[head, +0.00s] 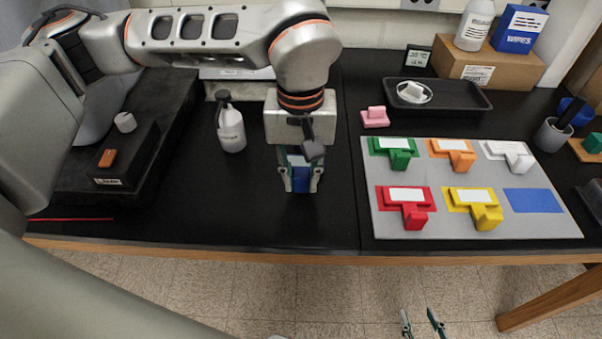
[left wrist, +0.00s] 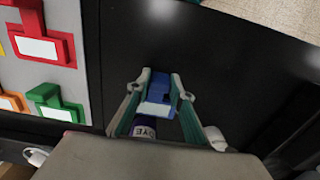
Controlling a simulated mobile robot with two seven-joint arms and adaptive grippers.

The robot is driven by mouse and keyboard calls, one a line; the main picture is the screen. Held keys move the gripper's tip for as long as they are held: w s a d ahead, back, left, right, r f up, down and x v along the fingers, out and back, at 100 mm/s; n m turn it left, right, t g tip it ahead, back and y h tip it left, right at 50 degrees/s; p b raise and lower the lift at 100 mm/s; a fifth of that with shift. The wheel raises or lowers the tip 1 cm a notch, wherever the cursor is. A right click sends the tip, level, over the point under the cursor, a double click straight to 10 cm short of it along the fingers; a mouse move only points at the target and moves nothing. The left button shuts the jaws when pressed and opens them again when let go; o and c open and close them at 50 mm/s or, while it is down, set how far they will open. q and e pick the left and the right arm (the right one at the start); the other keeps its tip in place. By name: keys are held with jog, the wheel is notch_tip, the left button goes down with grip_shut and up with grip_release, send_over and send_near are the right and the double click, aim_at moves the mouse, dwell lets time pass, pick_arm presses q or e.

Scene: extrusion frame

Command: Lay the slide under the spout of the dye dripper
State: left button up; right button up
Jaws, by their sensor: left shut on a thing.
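My left gripper (head: 301,184) points down over the black table and is shut on a blue slide piece (left wrist: 160,92) with a pale face; its blue also shows in the head view (head: 301,173). My right gripper (head: 422,324) is open and empty, low in front of the table.
A grey board (head: 455,225) at right carries several coloured pieces with white tops and a bare blue patch (head: 534,200). A white bottle (head: 231,128) stands left of my left gripper. A black tray (head: 440,97) and pink block (head: 375,117) stand beyond the board.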

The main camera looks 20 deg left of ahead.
pick_arm(q)
jog(key=shift+f+b, duration=0.4)
jog(key=shift+f, duration=0.2)
dwell(0.3)
jog(key=o, duration=1.1)
jog(key=shift+r, duration=0.1)
notch_tip(320, 180, up, 12)
